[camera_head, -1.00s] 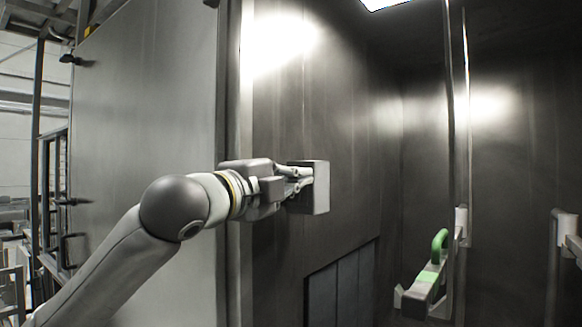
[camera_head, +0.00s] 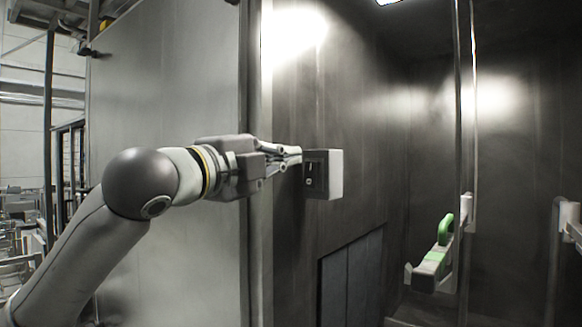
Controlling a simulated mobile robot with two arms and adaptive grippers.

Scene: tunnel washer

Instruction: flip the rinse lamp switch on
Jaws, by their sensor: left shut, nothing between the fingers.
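The switch box (camera_head: 335,174) is a small light grey box with a dark front plate, fixed to the dark metal wall inside the opening. My left gripper (camera_head: 298,154) comes in from the left, shut and empty. My right gripper is not in view.
A large grey panel (camera_head: 170,100) stands at the left, behind my arm. A vertical pole (camera_head: 467,120) and a green-handled part (camera_head: 444,230) are at the right. A lamp (camera_head: 388,2) glows above. The space between box and pole is clear.

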